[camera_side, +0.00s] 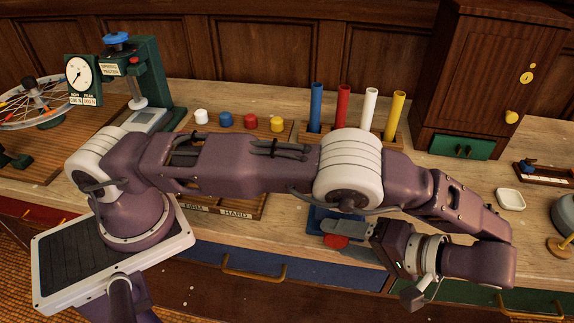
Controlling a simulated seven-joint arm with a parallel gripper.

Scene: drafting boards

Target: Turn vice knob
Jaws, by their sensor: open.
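A blue block (322,217), which looks like the vice, sits on the bench below the middle of my arm, mostly hidden behind the arm and gripper. A red rounded part (335,241), likely its knob, shows at the front of it. My gripper (343,239) reaches in from the right, pointing left. Its fingers are open and at the red part, one above and one below it. I cannot tell whether they touch it. The jaws of the vice are hidden.
Behind my arm stand a rack of coloured tubes (343,107), a tray of coloured knobs (262,127) and a green spring tester (149,80). A wooden cabinet (492,75) stands at the back right. A white dish (510,199) lies right. Drawer handles (254,274) line the bench front.

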